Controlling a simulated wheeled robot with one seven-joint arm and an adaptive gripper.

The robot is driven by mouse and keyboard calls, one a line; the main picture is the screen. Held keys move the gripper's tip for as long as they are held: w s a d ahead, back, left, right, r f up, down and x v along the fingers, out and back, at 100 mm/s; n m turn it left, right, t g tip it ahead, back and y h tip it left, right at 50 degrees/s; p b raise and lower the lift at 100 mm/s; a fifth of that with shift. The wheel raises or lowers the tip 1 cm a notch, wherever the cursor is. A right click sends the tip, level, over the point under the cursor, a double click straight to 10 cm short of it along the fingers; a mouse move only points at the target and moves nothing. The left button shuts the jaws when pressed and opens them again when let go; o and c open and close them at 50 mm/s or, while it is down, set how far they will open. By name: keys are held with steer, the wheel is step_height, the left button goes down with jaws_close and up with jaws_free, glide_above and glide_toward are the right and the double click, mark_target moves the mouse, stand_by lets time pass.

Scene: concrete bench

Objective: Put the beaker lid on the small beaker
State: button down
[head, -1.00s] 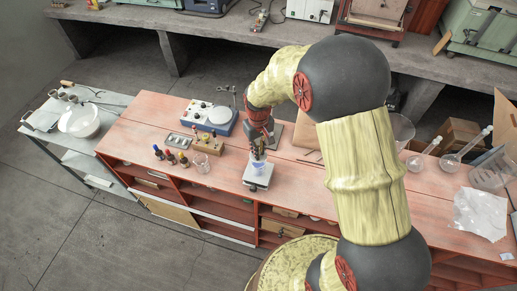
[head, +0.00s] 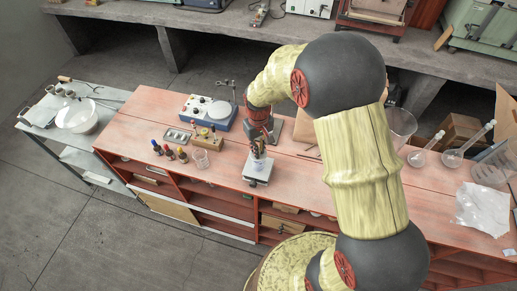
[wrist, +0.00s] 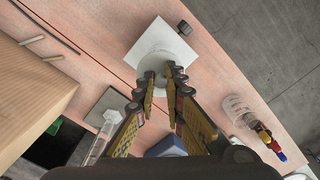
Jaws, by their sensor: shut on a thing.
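My gripper (wrist: 165,76) points down over a white square plate (wrist: 183,50), its fingertips close around a pale round piece (wrist: 158,66). This piece looks like the beaker lid, but it is small and partly covered by the fingers. In the head view my gripper (head: 258,153) is just above the small white-topped device (head: 257,171) near the bench's front edge. I cannot clearly make out a beaker under the lid. A clear glass beaker (head: 201,158) stands apart to the left; it also shows at the right of the wrist view (wrist: 237,108).
Several small coloured bottles (head: 169,153) and a wooden block (head: 209,138) stand on the left of the bench. A blue device (head: 209,114) is behind them. The bench between beaker and white device is clear.

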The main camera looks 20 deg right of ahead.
steer(key=shift+f, duration=0.45)
stand_by(0.4)
steer(key=c, duration=1.8)
jaws_free()
steer(key=shift+o, duration=0.3)
steer(key=o, duration=0.3)
steer(key=shift+o, duration=0.2)
steer(key=shift+r, duration=0.1)
steer(key=shift+r+p, duration=2)
steer(key=shift+r, duration=1.45)
